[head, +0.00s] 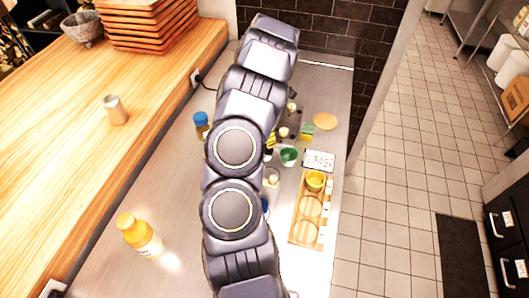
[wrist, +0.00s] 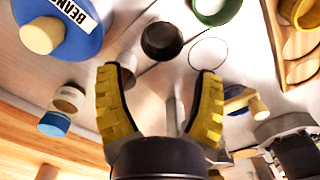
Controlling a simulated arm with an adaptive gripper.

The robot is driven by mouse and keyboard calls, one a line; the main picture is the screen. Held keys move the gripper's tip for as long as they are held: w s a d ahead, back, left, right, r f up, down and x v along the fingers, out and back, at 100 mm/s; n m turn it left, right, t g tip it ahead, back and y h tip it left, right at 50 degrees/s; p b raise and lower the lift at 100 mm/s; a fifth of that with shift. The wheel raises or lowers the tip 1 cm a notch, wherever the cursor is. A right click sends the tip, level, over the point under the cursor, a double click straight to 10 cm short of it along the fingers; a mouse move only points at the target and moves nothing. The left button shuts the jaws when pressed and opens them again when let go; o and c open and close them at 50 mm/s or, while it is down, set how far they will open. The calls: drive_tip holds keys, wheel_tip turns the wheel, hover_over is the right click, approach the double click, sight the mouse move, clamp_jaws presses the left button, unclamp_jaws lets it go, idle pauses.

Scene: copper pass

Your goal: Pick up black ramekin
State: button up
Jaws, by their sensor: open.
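The black ramekin (wrist: 162,41) sits on the steel counter in the wrist view, just beyond my fingertips and roughly centred between them. My gripper (wrist: 159,72) has its yellow ribbed fingers spread apart with nothing between them. The ramekin and the fingers look apart. In the head view my arm covers the middle of the counter, and I cannot make out the black ramekin there. A small yellow and black part of my gripper (head: 271,141) shows beside the arm.
A green ramekin (head: 289,156), a yellow bowl (head: 315,181) and a wooden tray (head: 294,240) are to the right. A clear round rim (wrist: 208,54) lies close to the black ramekin. A blue container labelled BEANS (wrist: 60,42) is at left in the wrist view. An orange-capped bottle (head: 140,236) stands front left.

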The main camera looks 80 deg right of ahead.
drive_tip(key=f, duration=0.7)
drive_tip(key=shift+s+d, duration=0.1)
drive_tip(key=shift+s, duration=0.15)
drive_tip(key=c, duration=0.8)
